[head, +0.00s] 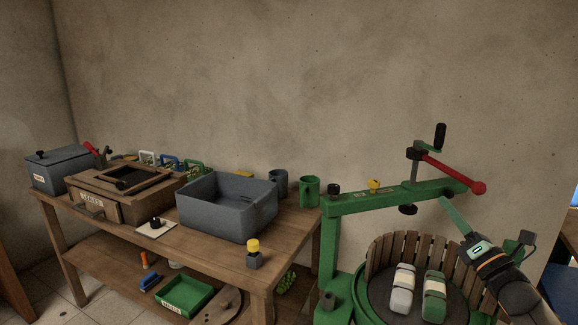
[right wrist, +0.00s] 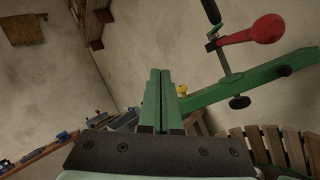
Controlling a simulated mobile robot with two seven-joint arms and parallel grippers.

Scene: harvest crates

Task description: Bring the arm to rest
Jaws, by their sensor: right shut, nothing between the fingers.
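My right arm comes in from the lower right in the head view. Its gripper (head: 453,212) points up and to the left, with green fingers, in front of the green press beam and below the red-tipped handle (head: 450,172). In the right wrist view the two fingers (right wrist: 160,80) lie side by side, shut and empty. The green press beam (right wrist: 240,88) and the red knob (right wrist: 268,28) show beyond them at the right. My left gripper is not in view.
The slatted tub (head: 388,252) of the press stands close below the right arm, with a white item (head: 402,290) and a green item (head: 434,296) inside. A wooden bench (head: 195,243) at the left carries a grey crate (head: 215,222) and a wooden box (head: 122,190).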

